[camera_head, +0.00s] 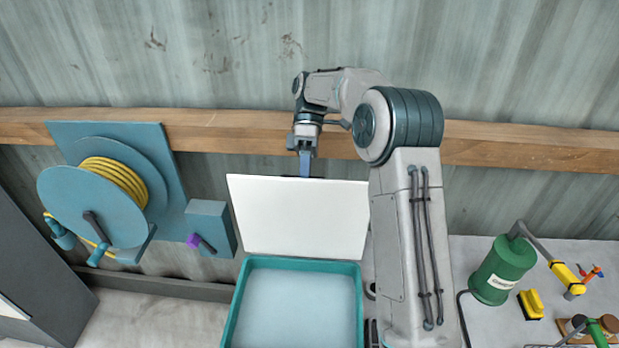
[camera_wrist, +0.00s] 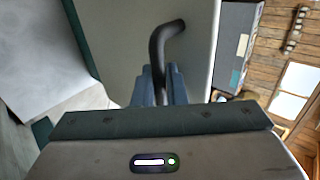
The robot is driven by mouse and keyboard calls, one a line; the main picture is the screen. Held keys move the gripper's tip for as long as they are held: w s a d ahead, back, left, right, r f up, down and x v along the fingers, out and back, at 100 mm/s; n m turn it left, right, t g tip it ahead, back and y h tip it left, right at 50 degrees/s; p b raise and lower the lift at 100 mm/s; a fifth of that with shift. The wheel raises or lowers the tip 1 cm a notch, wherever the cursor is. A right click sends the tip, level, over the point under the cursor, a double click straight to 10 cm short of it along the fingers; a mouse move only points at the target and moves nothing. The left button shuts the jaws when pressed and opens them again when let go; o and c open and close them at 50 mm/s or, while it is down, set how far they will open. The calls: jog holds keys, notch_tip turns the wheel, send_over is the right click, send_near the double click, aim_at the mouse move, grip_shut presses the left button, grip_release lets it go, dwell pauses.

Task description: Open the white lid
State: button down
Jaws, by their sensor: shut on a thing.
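The white lid (camera_head: 300,215) stands raised, nearly upright, at the back of the teal container (camera_head: 305,263). Inside the container a pale, flat surface shows. My gripper (camera_head: 305,166) is at the lid's top edge, its fingers pointing down. In the wrist view my gripper (camera_wrist: 162,78) is shut on a dark bent handle (camera_wrist: 160,48), with the pale lid (camera_wrist: 120,35) behind it. The far side of the lid is hidden in the head view.
A teal hose reel (camera_head: 95,208) with yellow hose is on the wall at left. A wooden beam (camera_head: 230,130) runs along the wall behind my gripper. A green can (camera_head: 503,270) and a yellow brush (camera_head: 531,304) stand on the right-hand surface.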

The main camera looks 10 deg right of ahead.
jog(key=shift+f, duration=0.3)
jog(key=c, duration=1.6)
grip_release()
jog(key=shift+o, duration=0.6)
jog(key=shift+w, duration=0.1)
jog(key=shift+r, duration=0.15)
